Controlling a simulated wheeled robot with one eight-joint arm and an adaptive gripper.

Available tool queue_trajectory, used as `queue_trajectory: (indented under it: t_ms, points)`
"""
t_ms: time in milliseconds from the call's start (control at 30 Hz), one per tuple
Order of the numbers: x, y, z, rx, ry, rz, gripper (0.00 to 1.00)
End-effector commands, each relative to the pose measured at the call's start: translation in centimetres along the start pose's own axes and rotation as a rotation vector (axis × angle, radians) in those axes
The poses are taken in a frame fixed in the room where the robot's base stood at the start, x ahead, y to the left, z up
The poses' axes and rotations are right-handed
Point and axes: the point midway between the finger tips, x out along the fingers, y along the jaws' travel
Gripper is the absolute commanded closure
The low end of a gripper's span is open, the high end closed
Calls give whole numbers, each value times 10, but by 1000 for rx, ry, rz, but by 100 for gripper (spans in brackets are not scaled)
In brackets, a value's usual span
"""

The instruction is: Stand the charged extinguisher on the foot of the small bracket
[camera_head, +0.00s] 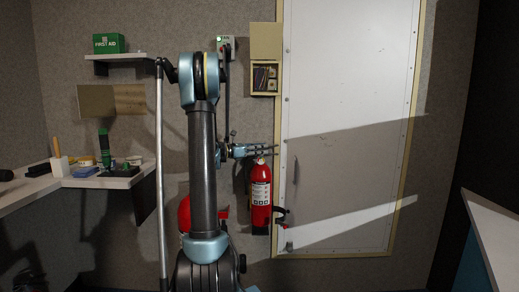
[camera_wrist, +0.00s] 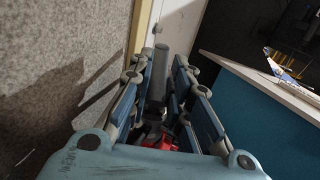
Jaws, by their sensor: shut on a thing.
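A red fire extinguisher (camera_head: 261,208) with a white label hangs upright right of my arm in the head view, by the door's left edge. My gripper (camera_head: 268,150) is level at its top and shut on its head. In the wrist view my gripper (camera_wrist: 162,105) has its fingers around the dark head, with a bit of the red extinguisher (camera_wrist: 160,144) showing below. I cannot read its gauge. The small bracket is not clearly visible; I cannot tell whether the extinguisher's base touches anything. A second red body (camera_head: 184,214) is mostly hidden behind my arm.
A white door (camera_head: 345,100) with a pale frame stands behind and right. An open box (camera_head: 265,78) is on the wall above the extinguisher. A cluttered bench (camera_head: 110,182) is at left, a white counter (camera_head: 497,240) at right. The floor is mostly out of view.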

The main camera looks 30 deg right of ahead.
Motion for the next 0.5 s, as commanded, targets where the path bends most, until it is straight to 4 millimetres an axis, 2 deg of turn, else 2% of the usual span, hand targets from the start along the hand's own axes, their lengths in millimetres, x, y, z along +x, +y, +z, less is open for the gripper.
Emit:
queue_trajectory:
  t_ms: [500]
  points:
    - [0, 1, -24, 0, -4, 0, 100]
